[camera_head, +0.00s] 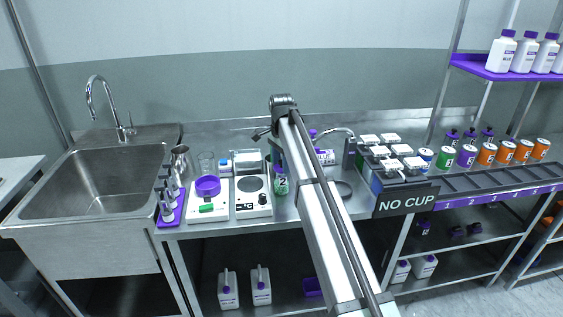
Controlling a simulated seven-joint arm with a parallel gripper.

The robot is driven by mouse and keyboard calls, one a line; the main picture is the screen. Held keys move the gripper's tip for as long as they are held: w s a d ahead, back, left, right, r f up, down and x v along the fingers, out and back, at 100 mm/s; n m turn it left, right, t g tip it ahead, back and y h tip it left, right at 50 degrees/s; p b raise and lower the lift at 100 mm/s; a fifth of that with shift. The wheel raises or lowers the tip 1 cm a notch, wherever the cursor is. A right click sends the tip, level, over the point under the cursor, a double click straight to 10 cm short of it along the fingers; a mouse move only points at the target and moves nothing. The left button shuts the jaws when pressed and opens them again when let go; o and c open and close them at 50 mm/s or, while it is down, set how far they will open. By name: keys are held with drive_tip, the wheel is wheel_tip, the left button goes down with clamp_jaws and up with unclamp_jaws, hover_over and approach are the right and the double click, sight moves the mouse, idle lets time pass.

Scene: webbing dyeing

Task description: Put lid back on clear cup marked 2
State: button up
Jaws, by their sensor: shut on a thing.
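A cup marked 2 (281,184), with green showing in it, stands upright on the steel counter just left of my arm. Its upper part is partly hidden, and I cannot tell whether a lid sits on it. My gripper (274,148) is at the far end of my arm, close above this cup. It is small, dark and largely hidden by my arm. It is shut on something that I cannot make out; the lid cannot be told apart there.
A white device with a purple round top (207,186) and a white scale (252,197) stand left of the cup. A purple bottle rack (171,218) is further left, beside the sink (92,183). A "NO CUP" sign (406,201) and white-topped boxes (392,164) are at right.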

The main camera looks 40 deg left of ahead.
idle(0.4)
drive_tip(key=o, duration=1.4)
drive_tip(key=shift+c, duration=0.2)
drive_tip(key=shift+r, duration=3.5)
drive_tip(key=shift+c, duration=0.2)
clamp_jaws()
drive_tip(key=shift+f, duration=2.3)
